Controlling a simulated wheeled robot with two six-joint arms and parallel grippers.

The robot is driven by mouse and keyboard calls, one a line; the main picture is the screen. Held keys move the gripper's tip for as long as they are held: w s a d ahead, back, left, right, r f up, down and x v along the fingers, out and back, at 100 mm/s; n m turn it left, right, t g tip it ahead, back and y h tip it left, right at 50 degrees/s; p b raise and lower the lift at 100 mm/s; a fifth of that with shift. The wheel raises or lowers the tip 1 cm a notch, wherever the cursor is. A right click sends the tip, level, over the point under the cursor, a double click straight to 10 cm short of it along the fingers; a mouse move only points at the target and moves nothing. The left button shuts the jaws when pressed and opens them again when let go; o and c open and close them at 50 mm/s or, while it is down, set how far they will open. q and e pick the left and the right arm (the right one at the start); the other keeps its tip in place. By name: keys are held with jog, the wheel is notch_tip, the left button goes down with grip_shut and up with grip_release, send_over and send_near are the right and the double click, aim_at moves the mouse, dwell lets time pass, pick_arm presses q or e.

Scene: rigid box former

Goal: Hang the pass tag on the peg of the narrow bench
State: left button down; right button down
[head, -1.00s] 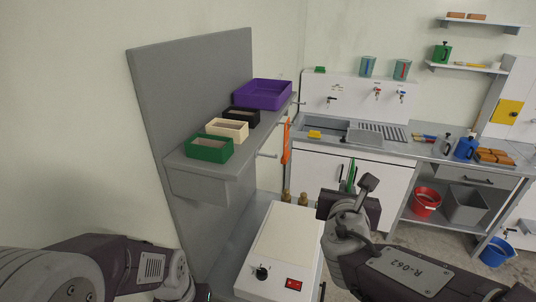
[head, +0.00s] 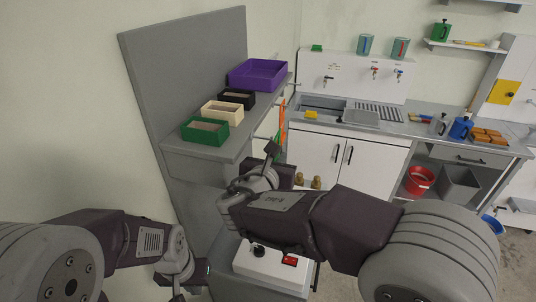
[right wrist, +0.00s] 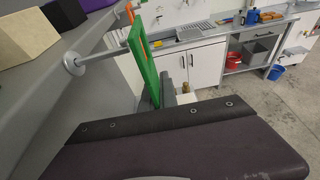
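The green pass tag (right wrist: 146,70) is upright in the right wrist view, a flat strip with a frame-like upper part. In the head view only a sliver of it (head: 277,147) shows beside my right gripper (head: 271,152). My right gripper (right wrist: 166,92) appears shut on its lower part. A grey peg (right wrist: 100,57) with a round base sticks out of the narrow bench (head: 222,150). Its outer end meets the tag's upper edge; I cannot tell whether it passes through the opening. My left gripper (head: 190,275) is low at the left, its fingers unclear.
An orange tag (head: 283,116) hangs at a farther peg. Green (head: 205,132), cream (head: 222,112), black (head: 237,98) and purple (head: 258,74) boxes stand on the bench. A white machine (head: 270,270) is below my right arm. The sink counter (head: 420,130) is beyond.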

jog(key=a, duration=0.2)
jog(key=w, duration=0.1)
jog(key=shift+a+f+p, duration=0.4)
jog(key=c, duration=1.6)
grip_release()
jog(key=shift+r, duration=0.1)
jog(key=shift+c, duration=0.2)
jog(key=shift+a, duration=0.15)
jog(key=b+v, duration=0.2)
jog(key=v, duration=0.7)
